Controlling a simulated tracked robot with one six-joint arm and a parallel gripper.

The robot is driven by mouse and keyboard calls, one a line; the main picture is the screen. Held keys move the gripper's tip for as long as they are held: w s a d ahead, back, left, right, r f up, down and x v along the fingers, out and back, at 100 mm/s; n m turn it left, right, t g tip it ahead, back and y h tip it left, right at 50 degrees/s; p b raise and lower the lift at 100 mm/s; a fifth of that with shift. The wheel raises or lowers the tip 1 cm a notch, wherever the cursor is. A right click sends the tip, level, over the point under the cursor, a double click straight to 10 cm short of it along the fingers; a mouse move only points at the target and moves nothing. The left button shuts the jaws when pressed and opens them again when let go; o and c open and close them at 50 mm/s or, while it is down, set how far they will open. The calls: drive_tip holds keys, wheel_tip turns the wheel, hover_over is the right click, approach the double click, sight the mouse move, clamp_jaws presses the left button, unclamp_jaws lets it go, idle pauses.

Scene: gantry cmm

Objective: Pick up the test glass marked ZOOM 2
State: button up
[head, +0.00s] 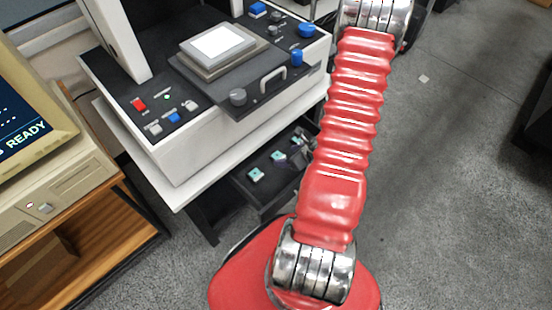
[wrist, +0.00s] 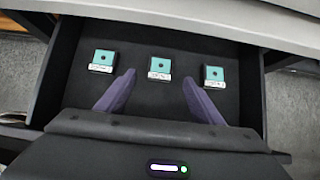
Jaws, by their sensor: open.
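Three small teal squares with a dark dot and a white label sit in a row in an open dark drawer (wrist: 225,125). In the wrist view they are the left glass (wrist: 104,58), the middle glass (wrist: 159,66) and the right glass (wrist: 213,74). The labels are too small to read, so I cannot tell which says ZOOM 2. My gripper (wrist: 159,77) is open and empty, with its purple fingertips on either side of the middle glass's near edge. I cannot tell its height above the drawer floor.
The drawer (head: 236,186) is under a white machine (head: 180,150) with a stage (head: 217,43), knobs and a handle. The machine's pale edge (wrist: 200,18) overhangs the drawer's back. A beige computer (head: 60,185) on a wooden desk stands left. Grey floor (head: 450,180) is open at right.

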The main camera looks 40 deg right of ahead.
sight(278, 156)
drive_tip(key=shift+w+f, duration=0.4)
drive_tip(key=shift+f, duration=0.1)
drive_tip(key=shift+x, duration=2.6)
drive_tip(key=shift+w+r, duration=0.1)
drive_tip(key=c, duration=1.2)
drive_tip(key=shift+r, duration=0.15)
wheel_tip(278, 156, up, 18)
drive_tip(key=shift+f, duration=0.1)
